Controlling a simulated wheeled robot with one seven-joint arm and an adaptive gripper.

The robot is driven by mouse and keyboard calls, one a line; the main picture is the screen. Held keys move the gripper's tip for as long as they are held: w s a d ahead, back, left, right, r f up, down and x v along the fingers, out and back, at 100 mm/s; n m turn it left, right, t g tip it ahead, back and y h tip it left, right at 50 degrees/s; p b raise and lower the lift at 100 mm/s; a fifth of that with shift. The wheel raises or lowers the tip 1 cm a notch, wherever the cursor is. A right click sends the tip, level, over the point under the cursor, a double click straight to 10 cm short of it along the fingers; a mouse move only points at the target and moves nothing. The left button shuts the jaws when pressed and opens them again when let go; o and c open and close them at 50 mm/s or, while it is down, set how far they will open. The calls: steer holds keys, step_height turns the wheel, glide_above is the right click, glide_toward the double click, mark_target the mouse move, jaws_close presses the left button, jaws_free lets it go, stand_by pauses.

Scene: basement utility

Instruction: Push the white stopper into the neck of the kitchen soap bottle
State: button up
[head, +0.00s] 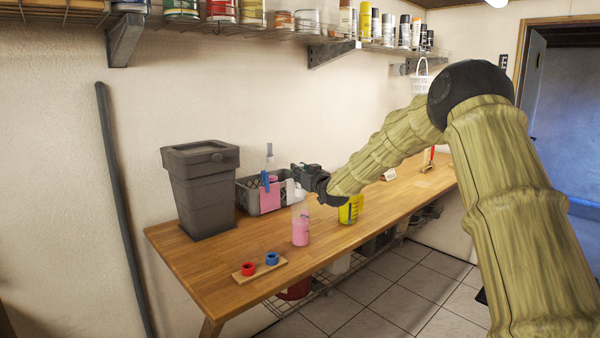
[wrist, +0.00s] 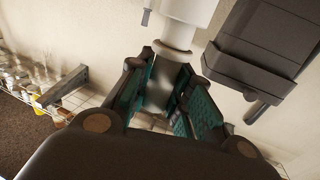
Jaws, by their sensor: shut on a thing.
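My gripper (head: 297,178) is shut on the white stopper (head: 298,193), which hangs just below the fingers. In the wrist view the stopper (wrist: 187,12) shows as a wide white body with a narrower part between the teal finger pads of my gripper (wrist: 165,85). A bottle with pink liquid (head: 301,232) and a clear upper part stands upright on the bench under my gripper; I take it for the kitchen soap bottle. The stopper is above it in the picture. The bottle's neck is too small and faint to judge whether they touch.
The wooden bench (head: 215,270) carries a grey bin (head: 203,190), a grey crate (head: 246,197) with bottles, a yellow container (head: 350,212) and a small board (head: 259,269) with a red and a blue ring. A wall shelf (head: 325,38) with cans runs above.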

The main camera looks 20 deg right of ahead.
steer(key=shift+f+b, duration=0.5)
steer(key=shift+f, duration=0.5)
steer(key=o, duration=1)
steer(key=shift+s, duration=0.15)
steer(key=s, duration=0.7)
steer(key=s+d, duration=0.1)
steer(key=s, duration=0.3)
steer(key=shift+s, duration=0.3)
steer(key=shift+f, duration=0.1)
